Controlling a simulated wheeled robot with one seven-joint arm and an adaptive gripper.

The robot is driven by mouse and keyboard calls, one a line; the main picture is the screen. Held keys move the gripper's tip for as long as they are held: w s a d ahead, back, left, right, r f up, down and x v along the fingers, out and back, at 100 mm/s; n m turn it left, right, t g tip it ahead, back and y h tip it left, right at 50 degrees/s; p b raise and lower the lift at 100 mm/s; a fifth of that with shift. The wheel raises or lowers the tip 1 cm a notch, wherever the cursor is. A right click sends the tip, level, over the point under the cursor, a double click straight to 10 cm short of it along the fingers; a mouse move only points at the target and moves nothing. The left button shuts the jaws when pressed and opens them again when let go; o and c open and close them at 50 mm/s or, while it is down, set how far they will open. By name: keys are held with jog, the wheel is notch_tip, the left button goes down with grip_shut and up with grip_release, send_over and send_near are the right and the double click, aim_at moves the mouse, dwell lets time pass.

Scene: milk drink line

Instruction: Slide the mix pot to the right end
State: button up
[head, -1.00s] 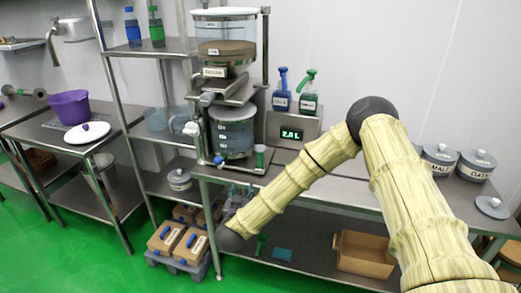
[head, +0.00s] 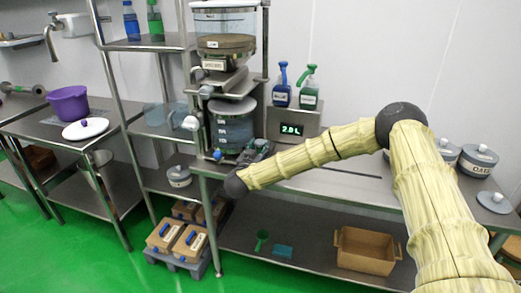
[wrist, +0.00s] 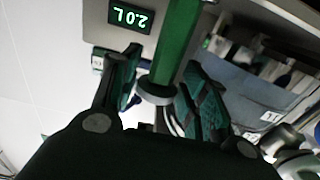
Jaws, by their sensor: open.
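The mix pot, seemingly the blue-grey translucent vessel with level marks (head: 232,132), stands on the steel bench under the dispenser. It also seems to show in the wrist view (wrist: 262,98), upside down and at the right. A green upright handle (wrist: 180,45) with a grey collar stands between the fingers of my gripper (wrist: 158,88). The fingers are open, one on each side of it; I cannot tell whether either touches it. In the head view my gripper (head: 258,150) is at the pot's right side and hides the handle.
The display reading 2.0 L (head: 291,129) sits behind the gripper, with blue (head: 282,92) and green (head: 308,92) pump bottles on top. Lidded grey canisters (head: 478,160) stand at the right of the bench. The bench between is largely clear, partly hidden by my arm.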

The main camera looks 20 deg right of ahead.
jog(key=shift+w+d, duration=0.4)
jog(key=shift+w, duration=0.2)
grip_shut()
jog(key=shift+s+d, duration=0.1)
